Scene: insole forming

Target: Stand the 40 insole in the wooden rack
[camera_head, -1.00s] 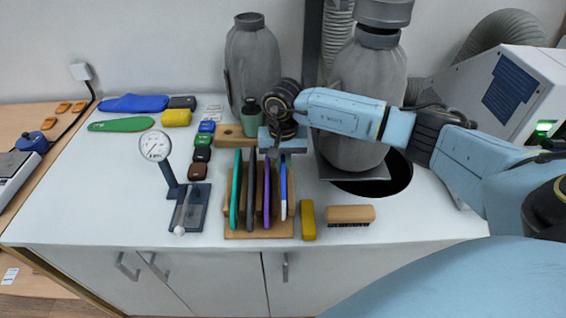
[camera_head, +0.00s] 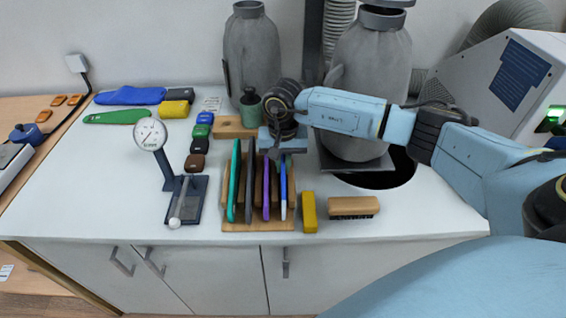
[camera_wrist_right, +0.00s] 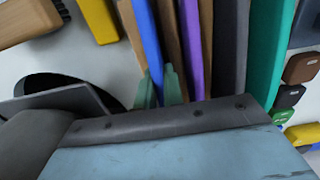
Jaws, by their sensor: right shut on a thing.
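The wooden rack (camera_head: 259,226) stands on the white worktop, with teal (camera_head: 233,180), grey (camera_head: 249,185), purple (camera_head: 266,188) and blue insoles upright in its slots. My right gripper (camera_head: 274,153) is at the rack's back end, fingers pointing down. In the right wrist view its greenish fingertips (camera_wrist_right: 159,88) are on either side of the blue insole (camera_wrist_right: 148,40), shut on it. The blue insole (camera_head: 284,190) is upright between the wooden dividers at the rack's right side. No size number is readable on any insole. My left gripper is out of view.
A yellow block (camera_head: 309,212) and a brush (camera_head: 353,207) lie right of the rack. A dial gauge (camera_head: 151,135) on a stand is left. A green flat piece (camera_head: 117,117) lies at back left. Grey bottle-shaped forms (camera_head: 251,55) stand behind. The left worktop is partly clear.

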